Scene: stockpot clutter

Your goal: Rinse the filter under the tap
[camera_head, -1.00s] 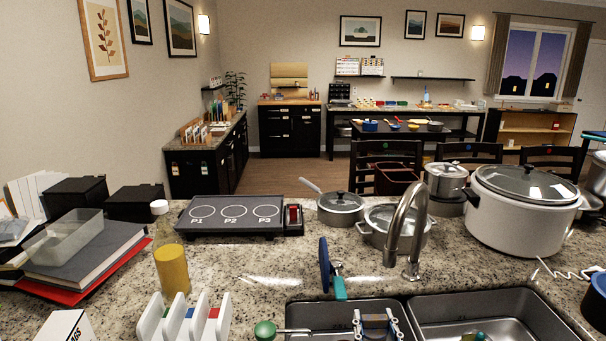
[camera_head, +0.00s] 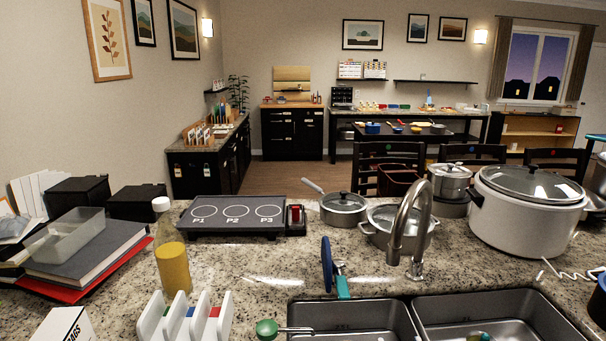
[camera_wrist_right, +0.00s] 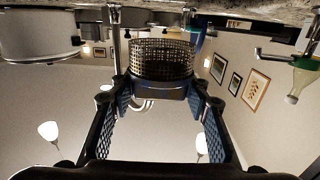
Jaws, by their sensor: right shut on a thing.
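The filter (camera_wrist_right: 162,60), a dark mesh cup with a blue band at its base, shows in the right wrist view between the fingers of my right gripper (camera_wrist_right: 160,93). The gripper is shut on the blue band, and the mesh points away from the palm. The silver tap (camera_head: 414,225) arches over the double sink (camera_head: 354,314) in the head view. Neither the filter nor my right gripper shows in the head view now. The filter's place relative to the tap's outlet cannot be told. My left gripper is in neither view.
A lidded saucepan (camera_head: 343,208), a steel pot (camera_head: 375,235) and a white cooker (camera_head: 520,215) stand behind.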

